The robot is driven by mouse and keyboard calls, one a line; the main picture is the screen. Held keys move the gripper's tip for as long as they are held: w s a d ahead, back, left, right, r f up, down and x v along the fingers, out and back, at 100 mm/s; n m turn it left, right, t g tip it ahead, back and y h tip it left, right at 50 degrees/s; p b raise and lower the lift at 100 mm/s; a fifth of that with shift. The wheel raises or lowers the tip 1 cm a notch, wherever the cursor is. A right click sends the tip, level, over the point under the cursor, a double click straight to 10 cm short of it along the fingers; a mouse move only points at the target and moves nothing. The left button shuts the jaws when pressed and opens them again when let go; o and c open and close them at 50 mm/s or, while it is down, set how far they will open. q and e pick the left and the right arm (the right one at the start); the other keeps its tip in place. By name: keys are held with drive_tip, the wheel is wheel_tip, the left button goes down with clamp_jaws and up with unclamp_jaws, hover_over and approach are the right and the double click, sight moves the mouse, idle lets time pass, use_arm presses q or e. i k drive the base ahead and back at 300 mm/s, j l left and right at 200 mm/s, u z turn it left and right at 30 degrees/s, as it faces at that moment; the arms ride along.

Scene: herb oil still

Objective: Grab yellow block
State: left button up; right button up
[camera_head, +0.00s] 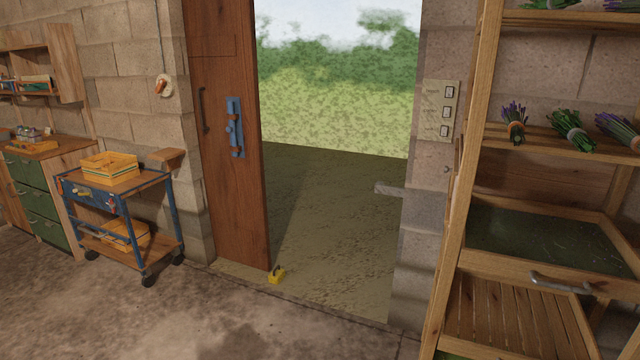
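A small yellow block (276,276) lies on the floor at the threshold of the doorway. It sits at the bottom free edge of the open wooden door (228,130), close to or touching it; I cannot tell which. A darker part shows on its top. Neither of my grippers is in view.
A blue cart (122,207) with yellow crates stands left of the door. Green drawers (40,201) are farther left. A wooden shelf rack (463,180) with herb bundles stands at the right. The floor (215,318) before the doorway is clear.

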sight(275, 277)
drive_tip(key=i+l, duration=0.15)
drive_tip(key=i, duration=2.55)
drive_tip(key=j+u, duration=0.05)
drive_tip(key=j, duration=0.1)
